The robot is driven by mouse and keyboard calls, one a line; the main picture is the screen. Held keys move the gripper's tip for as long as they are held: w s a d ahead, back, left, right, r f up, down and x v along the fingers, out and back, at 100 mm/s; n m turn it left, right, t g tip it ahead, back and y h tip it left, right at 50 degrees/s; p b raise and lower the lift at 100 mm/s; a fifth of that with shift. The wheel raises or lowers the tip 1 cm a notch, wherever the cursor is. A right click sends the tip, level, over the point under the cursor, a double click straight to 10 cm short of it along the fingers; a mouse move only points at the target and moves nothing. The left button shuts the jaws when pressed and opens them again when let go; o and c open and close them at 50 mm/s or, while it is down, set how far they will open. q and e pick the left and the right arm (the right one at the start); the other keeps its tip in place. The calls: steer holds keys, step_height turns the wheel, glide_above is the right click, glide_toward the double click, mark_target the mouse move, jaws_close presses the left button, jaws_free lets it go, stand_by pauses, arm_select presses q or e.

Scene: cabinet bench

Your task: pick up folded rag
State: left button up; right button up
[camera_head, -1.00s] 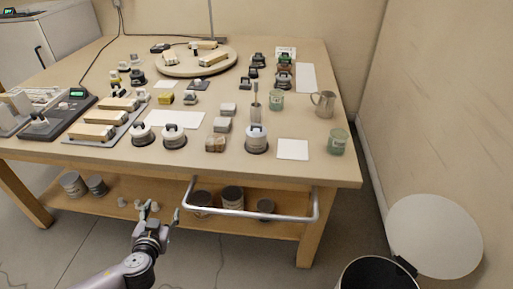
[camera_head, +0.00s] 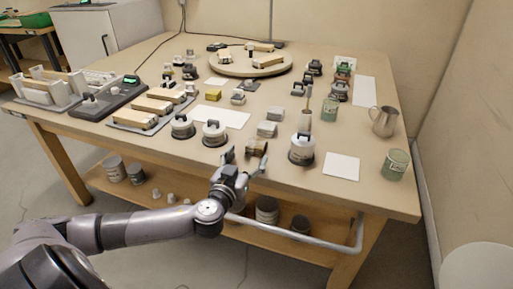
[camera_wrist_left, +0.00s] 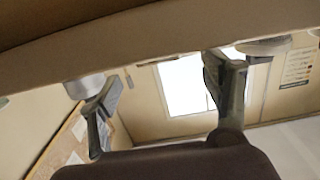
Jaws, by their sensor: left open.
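Two small pale grey folded-looking pieces (camera_head: 267,129) and (camera_head: 275,114) lie on the bench near the middle; I cannot tell for sure which thing is the folded rag. A small brown piece (camera_head: 256,148) lies closer to the front edge. My left gripper (camera_head: 246,157) is open at the front edge of the bench, just in front of the brown piece, its right finger overlapping that piece in the picture. In the left wrist view both fingers (camera_wrist_left: 163,80) are apart with nothing between them. My right gripper is not in view.
A metal rail (camera_head: 300,238) runs below the bench front. A steel jug (camera_head: 384,121) and green jar (camera_head: 395,164) stand at the right. A bare bench strip lies around the white sheet (camera_head: 341,166).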

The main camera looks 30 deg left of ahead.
mark_target(253, 148)
arm_select(q)
steer(key=shift+x, duration=3.75)
steer(key=shift+d+r, duration=0.15)
steer(key=shift+r, duration=0.05)
steer(key=shift+c, duration=0.6)
steer(key=c, duration=0.9)
